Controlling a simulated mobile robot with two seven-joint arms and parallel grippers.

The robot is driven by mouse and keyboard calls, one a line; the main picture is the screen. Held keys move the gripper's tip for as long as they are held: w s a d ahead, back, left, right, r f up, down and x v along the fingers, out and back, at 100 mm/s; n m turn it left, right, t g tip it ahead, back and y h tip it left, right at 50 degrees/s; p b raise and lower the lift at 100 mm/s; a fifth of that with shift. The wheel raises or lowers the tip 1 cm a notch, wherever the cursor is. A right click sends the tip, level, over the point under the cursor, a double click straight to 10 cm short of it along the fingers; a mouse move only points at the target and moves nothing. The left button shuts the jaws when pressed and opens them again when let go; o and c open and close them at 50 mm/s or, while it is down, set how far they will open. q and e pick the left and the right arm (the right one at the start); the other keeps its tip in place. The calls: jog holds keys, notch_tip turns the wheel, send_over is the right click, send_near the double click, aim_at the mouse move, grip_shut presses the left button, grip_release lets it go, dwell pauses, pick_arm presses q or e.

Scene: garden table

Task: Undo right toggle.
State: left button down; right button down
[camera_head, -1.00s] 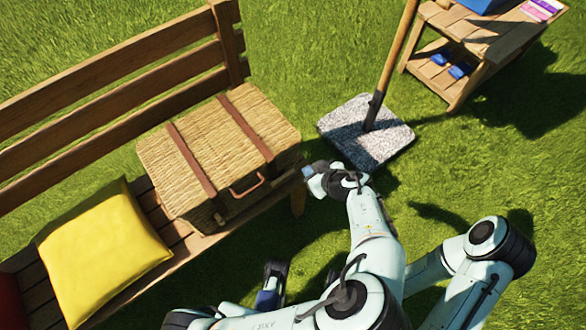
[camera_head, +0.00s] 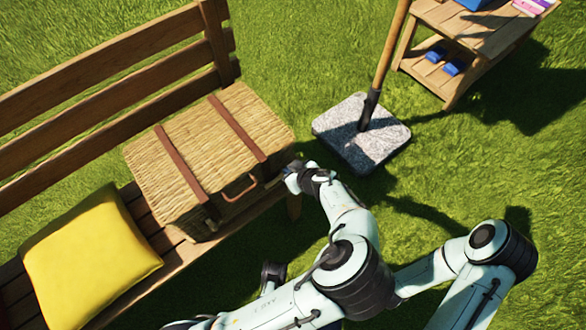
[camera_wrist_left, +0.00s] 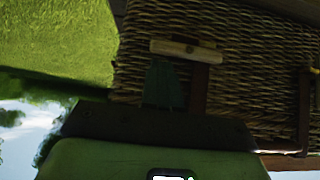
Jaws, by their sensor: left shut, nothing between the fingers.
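The wicker hamper (camera_head: 195,135) sits closed on the bench with two brown straps. In the left wrist view, which looks upside down, a pale wooden toggle peg (camera_wrist_left: 187,51) lies level across the right strap (camera_wrist_left: 199,88) on the hamper's front. My left gripper (camera_head: 287,172) is at the hamper's front right corner and hides that toggle in the head view. Its dark shut fingers (camera_wrist_left: 164,84) show just below the peg in the wrist view, holding nothing; contact with it is unclear. What seems to be my right gripper (camera_head: 272,275) is low in front of the bench, its fingers unclear.
The wooden bench (camera_head: 175,262) runs along the left, with a yellow cushion (camera_head: 90,255) on it. A stone parasol base (camera_head: 360,135) with its pole stands right of the hamper. A small wooden side table (camera_head: 470,40) is at the upper right. Grass lies between.

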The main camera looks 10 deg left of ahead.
pick_arm(q)
jog(key=shift+f, duration=0.5)
pick_arm(e)
jog(key=shift+w+d+f, duration=0.1)
jog(key=shift+w+f, duration=0.05)
jog(key=shift+w, duration=0.1)
pick_arm(q)
jog(key=shift+w+d+g, duration=0.1)
jog(key=shift+g, duration=0.2)
pick_arm(e)
jog(key=shift+w+a+r, duration=0.25)
jog(key=shift+r, duration=0.05)
